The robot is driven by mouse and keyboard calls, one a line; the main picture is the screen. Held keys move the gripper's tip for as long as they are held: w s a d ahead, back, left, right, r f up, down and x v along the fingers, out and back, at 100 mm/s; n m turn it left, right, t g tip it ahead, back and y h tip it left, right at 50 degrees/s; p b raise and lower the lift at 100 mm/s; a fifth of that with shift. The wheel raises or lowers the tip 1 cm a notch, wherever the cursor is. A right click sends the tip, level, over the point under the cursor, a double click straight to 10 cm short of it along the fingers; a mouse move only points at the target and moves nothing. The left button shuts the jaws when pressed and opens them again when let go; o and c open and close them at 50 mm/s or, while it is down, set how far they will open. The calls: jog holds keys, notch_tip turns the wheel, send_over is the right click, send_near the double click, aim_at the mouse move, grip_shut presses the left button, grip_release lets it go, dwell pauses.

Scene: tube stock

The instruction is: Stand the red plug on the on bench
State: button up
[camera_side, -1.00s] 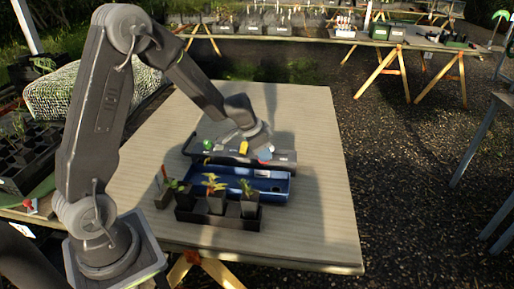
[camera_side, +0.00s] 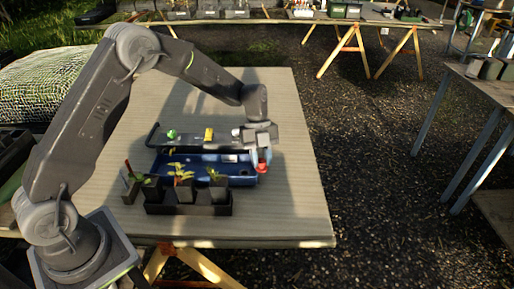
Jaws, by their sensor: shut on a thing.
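My gripper (camera_side: 260,158) points down near the right end of the blue tray. It is shut on the red plug (camera_side: 263,169), whose red part shows just below the fingers. The rest of the plug is hidden or too small to make out, and I cannot tell whether it touches anything below. The bench (camera_side: 285,110) is a pale wooden tabletop under the trays.
The blue tray (camera_side: 200,172) lies in front of a dark rack with a green piece (camera_side: 172,134) and a yellow piece (camera_side: 209,134). A black pot tray (camera_side: 190,209) with seedlings stands in front. The bench is bare at the right, back and front.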

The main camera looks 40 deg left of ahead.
jog(key=shift+f, duration=6.2)
jog(key=shift+f, duration=0.3)
jog(key=o, duration=1)
jog(key=v, duration=1.3)
jog(key=shift+w+a+r, duration=0.1)
jog(key=shift+a+r, duration=0.1)
jog(key=shift+r, duration=0.15)
